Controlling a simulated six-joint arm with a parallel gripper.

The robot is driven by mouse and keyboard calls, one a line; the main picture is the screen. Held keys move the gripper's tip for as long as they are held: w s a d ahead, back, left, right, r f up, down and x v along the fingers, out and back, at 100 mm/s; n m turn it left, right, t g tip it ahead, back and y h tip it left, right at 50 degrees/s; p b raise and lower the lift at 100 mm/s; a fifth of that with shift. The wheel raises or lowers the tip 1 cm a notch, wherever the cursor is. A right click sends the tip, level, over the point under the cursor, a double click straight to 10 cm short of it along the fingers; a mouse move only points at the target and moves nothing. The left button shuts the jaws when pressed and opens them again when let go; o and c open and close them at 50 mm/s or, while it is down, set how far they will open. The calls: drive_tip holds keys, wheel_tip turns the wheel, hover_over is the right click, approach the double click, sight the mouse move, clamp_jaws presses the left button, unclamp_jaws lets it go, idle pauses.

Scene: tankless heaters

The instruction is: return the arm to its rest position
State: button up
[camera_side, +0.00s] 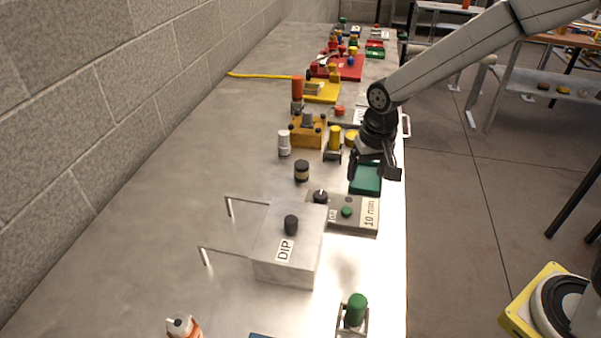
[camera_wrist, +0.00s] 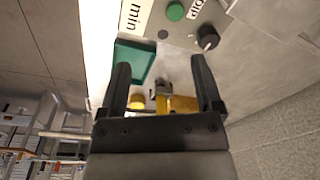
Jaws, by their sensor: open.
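My gripper (camera_side: 374,168) hangs at the end of my arm over the right side of the long metal bench (camera_side: 150,235). In the side view it is above and close to a green tray (camera_side: 366,182). In the wrist view my gripper (camera_wrist: 163,85) shows two dark fingers spread wide apart, with nothing held between them. The green tray (camera_wrist: 135,60) appears there just beyond the left finger.
A grey DIP box (camera_side: 288,243) with a black knob and a "10 min" timer box (camera_side: 352,215) stand nearer the camera. A yellow cylinder (camera_side: 334,138), an orange block (camera_side: 308,132) and a dark jar (camera_side: 302,170) stand left of my gripper. Open floor lies right of the bench.

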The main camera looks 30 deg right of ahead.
drive_tip(key=s+d+n+t, duration=0.1)
drive_tip(key=s+d+n, duration=0.2)
drive_tip(key=s, duration=1)
drive_tip(key=d, duration=0.2)
drive_tip(key=shift+s+d+f, duration=0.25)
drive_tip(key=shift+s+d, duration=0.05)
drive_tip(key=shift+s, duration=0.05)
